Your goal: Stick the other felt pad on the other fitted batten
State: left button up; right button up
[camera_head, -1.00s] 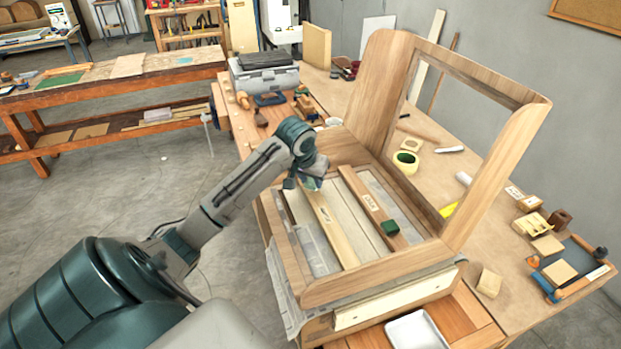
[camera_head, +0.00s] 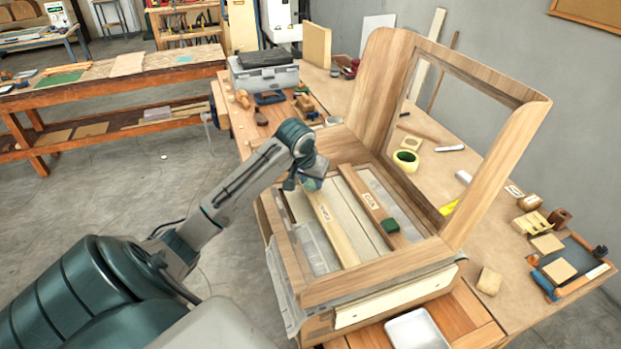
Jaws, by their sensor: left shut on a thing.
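Two light wooden battens lie side by side across the open frame of the bent-wood piece (camera_head: 352,291). The right batten (camera_head: 362,192) bears a dark green felt pad (camera_head: 390,226) near its front end. The left batten (camera_head: 341,239) has a small label and no pad on the part that shows. My left gripper (camera_head: 311,185) is over the far part of the left batten, shut on a small greenish thing, apparently the other felt pad, mostly hidden by the fingers. I cannot tell whether it touches the batten. My right gripper is out of view.
A tall bent-wood panel (camera_head: 377,85) with a large opening rises behind the battens. A roll of tape (camera_head: 406,159) lies behind it on the bench. A white tray (camera_head: 417,331) is at the front.

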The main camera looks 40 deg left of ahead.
pick_arm(q)
jog(key=shift+f, duration=0.4)
dwell(0.5)
jog(key=o, duration=0.9)
jog(key=shift+c, duration=0.2)
jog(key=shift+r, duration=3.5)
jog(key=shift+f, duration=0.1)
